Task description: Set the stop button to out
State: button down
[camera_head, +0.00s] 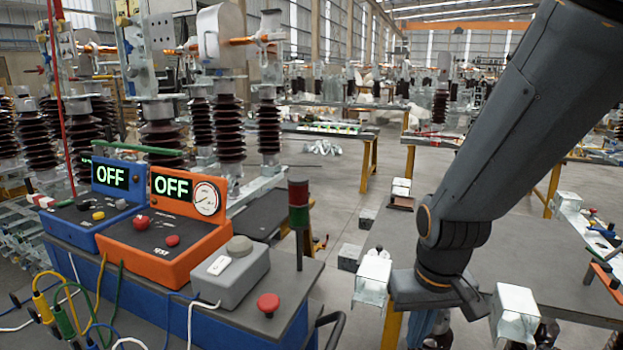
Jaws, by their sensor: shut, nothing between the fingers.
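A red mushroom button (268,303) stands on the dark top of a blue cart (262,328), near its front right corner. Whether it is pressed in or out is hard to tell at this size. An orange box (155,262) on the same top carries a larger red button (140,222) and a smaller red button (172,240); its display reads OFF. My arm comes down from the upper right. My gripper (438,328) is at its lower end, right of the cart and apart from the buttons. It is shut and empty; its fingertips are mostly hidden.
A grey box with a round knob (232,272) sits between the orange box and the mushroom button. A stack light (299,215) rises behind them. A blue box (88,212) is at the left. Pale metal blocks (372,279) (515,316) flank my arm's end. Cables hang at lower left.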

aim_at(267, 304)
jog(key=k, duration=1.3)
jog(key=u, duration=0.8)
jog(key=i, duration=0.95)
jog(key=u, duration=0.45)
